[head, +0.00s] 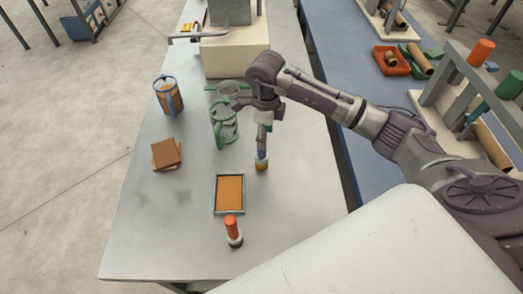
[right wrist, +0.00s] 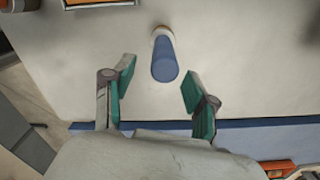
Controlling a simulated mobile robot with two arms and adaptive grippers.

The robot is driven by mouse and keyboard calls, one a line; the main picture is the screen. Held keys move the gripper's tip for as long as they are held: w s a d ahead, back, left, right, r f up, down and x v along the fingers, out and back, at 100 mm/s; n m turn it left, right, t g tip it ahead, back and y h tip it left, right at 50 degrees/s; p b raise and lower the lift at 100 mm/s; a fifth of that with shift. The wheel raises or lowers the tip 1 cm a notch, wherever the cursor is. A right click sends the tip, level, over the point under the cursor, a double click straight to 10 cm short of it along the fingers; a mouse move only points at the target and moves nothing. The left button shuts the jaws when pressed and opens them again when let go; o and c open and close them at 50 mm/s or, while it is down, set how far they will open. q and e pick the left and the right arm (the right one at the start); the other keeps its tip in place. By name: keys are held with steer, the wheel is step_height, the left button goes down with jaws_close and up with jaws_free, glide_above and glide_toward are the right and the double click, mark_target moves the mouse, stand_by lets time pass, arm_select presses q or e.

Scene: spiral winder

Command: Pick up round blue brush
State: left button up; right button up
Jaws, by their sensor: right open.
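The round blue brush (head: 261,160) stands on the grey table, right of the green-handled jug. Its blue handle and pale base show in the right wrist view (right wrist: 165,62). My right gripper (head: 263,132) hangs over the brush from above and hides part of its top in the head view. In the right wrist view the right gripper (right wrist: 159,78) is open, with one finger on each side and the brush just ahead of the gap. The fingers look apart from the brush. My left gripper is not in view.
A green-handled jug (head: 225,128) stands close left of the gripper. A framed orange pad (head: 230,194) and an orange-topped brush (head: 233,229) are nearer the front. The table's right edge is close.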

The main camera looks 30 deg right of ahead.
mark_target(262, 151)
steer(key=shift+w+a+f+p, duration=0.1)
steer(key=shift+f+p, duration=0.1)
steer(key=shift+f, duration=0.35)
steer(key=shift+w+f+p, duration=0.1)
steer(key=shift+f+p, duration=0.05)
steer(key=shift+f, duration=0.35)
steer(key=f+p, duration=0.1)
steer(key=f, duration=0.2)
steer(key=shift+w+a+f+p, duration=0.1)
steer(key=shift+a+f+p, duration=0.1)
steer(key=shift+f+p, duration=0.15)
steer(key=shift+f, duration=0.5)
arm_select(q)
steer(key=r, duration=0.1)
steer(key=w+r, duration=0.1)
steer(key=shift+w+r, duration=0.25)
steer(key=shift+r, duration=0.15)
arm_select(e)
steer(key=shift+w, duration=0.1)
jaws_close()
